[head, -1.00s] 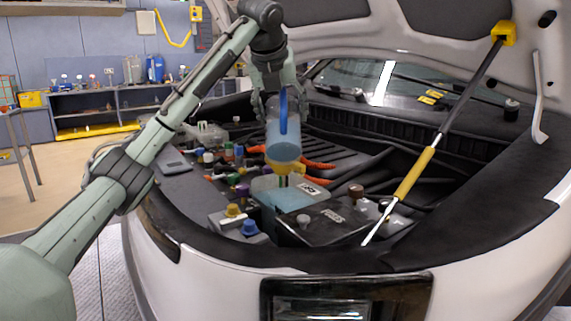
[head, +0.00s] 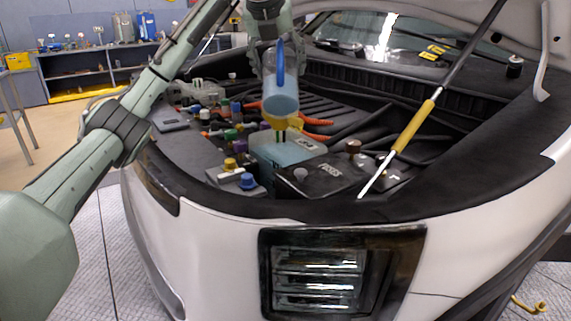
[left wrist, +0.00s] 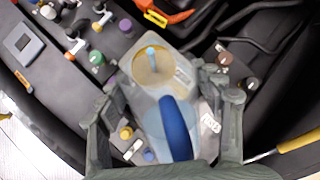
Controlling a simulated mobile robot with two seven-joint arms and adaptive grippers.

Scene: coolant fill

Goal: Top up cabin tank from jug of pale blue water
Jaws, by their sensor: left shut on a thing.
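My left gripper (head: 274,58) is shut on a clear jug (head: 283,102) with a blue handle. The jug is tilted, its open end down, right above a yellow funnel (head: 294,121). The funnel stands in the top of a pale blue, see-through tank (head: 285,152) in the car's front bay. In the left wrist view the gripper's fingers (left wrist: 165,108) flank the jug (left wrist: 188,112), and a pale blue streak shows within the yellow funnel (left wrist: 143,70). The level in the tank cannot be made out. My right gripper is not in view.
A black fuse box (head: 325,178) sits right beside the tank. Yellow and blue caps (head: 246,181) are at its front left. A yellow-sleeved hood strut (head: 413,128) rises at the right. Orange cables (head: 316,122) run behind the funnel.

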